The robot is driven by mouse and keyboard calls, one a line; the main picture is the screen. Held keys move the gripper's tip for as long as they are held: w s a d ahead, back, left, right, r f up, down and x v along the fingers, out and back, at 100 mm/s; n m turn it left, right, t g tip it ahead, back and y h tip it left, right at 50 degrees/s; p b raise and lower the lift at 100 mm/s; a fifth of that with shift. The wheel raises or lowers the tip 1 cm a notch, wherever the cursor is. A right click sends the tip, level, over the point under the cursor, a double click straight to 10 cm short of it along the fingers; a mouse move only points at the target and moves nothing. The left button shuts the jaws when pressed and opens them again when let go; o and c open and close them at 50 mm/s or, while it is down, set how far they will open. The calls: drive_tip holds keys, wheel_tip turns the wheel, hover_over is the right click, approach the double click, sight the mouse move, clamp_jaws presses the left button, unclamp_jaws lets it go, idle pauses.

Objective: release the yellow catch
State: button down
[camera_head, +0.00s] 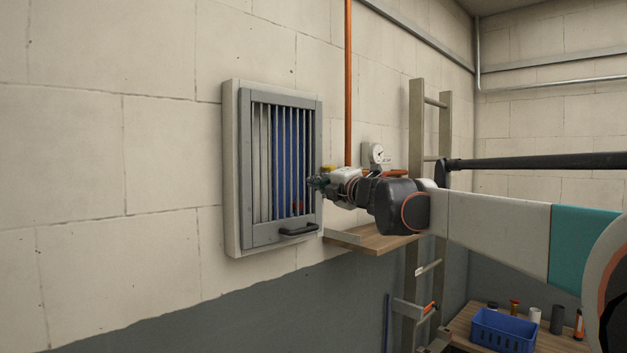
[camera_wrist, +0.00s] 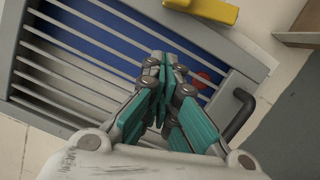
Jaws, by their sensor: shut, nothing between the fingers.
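The yellow catch (camera_wrist: 205,9) shows at the top edge of the wrist view, beside the frame of a grey barred door (camera_wrist: 60,110). In the head view the catch (camera_head: 328,168) is a small yellow patch just above my gripper, at the right side of the door (camera_head: 247,170). My gripper (camera_wrist: 165,65) is shut and empty, its teal fingers together in front of the bars. In the head view my gripper (camera_head: 314,183) is near the door's right edge. I cannot tell whether it touches the door. The door looks closed.
A black handle (camera_head: 298,230) sits low on the door. Blue material and something red (camera_head: 298,207) show behind the bars. A wooden shelf (camera_head: 372,240), a gauge (camera_head: 376,153) and a ladder (camera_head: 415,130) stand to the right. The wall left of the door is clear.

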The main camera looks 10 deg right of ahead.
sight(322, 167)
drive_tip(key=w, duration=0.1)
drive_tip(key=w+d+p, duration=0.1)
drive_tip(key=w+r, duration=0.1)
drive_tip(key=shift+w+d, duration=0.3)
drive_tip(key=shift+d, duration=0.1)
drive_tip(key=shift+w+d+r+p, duration=0.15)
drive_tip(key=shift+d+p, duration=0.15)
drive_tip(key=shift+d, duration=0.1)
drive_tip(key=shift+a, duration=0.1)
drive_tip(key=shift+w+d+r, duration=0.5)
drive_tip(key=shift+d+r, duration=0.25)
drive_tip(key=shift+r, duration=0.1)
drive_tip(key=shift+w+d, duration=0.15)
drive_tip(key=shift+d, duration=0.05)
drive_tip(key=shift+a, duration=0.25)
